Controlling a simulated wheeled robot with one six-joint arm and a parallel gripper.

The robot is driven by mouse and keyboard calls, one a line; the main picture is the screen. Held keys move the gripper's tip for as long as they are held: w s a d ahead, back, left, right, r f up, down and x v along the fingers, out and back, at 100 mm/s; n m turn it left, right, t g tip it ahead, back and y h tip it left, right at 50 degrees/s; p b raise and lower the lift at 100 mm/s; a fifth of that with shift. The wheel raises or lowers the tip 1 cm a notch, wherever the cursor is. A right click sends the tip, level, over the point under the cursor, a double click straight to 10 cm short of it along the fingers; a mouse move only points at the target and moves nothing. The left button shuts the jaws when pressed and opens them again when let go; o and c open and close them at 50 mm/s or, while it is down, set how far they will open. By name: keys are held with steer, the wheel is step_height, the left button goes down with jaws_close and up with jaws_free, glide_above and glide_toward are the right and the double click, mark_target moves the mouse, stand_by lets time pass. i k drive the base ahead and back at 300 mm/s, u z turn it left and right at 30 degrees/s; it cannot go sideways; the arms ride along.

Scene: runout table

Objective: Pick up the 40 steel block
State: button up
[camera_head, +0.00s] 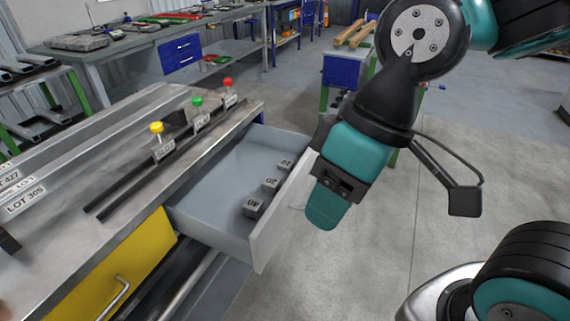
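Three small grey steel blocks stand in a row inside the open grey drawer (215,184). There is a near block (254,208), a middle block (270,186) and a far block (285,166). Each has a dark mark on top, too small to read surely, so I cannot tell which is the 40 block. My gripper (326,208), at the end of the teal and black arm, hangs to the right of the drawer's front panel, apart from the blocks. Its fingers do not show clearly, and I see nothing held in it.
The drawer juts from the runout table (135,125), its front panel (283,213) between the blocks and my arm. Yellow (156,128), green (197,101) and red (228,82) knobs stand on the table's rail. A yellow drawer (120,270) is shut. Open floor lies right.

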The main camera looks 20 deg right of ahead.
mark_target(254, 208)
steer(key=z, duration=0.05)
steer(key=k, duration=1.05)
steer(key=u, duration=0.85)
steer(key=i, duration=1.35)
steer(key=z, duration=0.85)
steer(key=i, duration=0.3)
steer(key=z, duration=0.25)
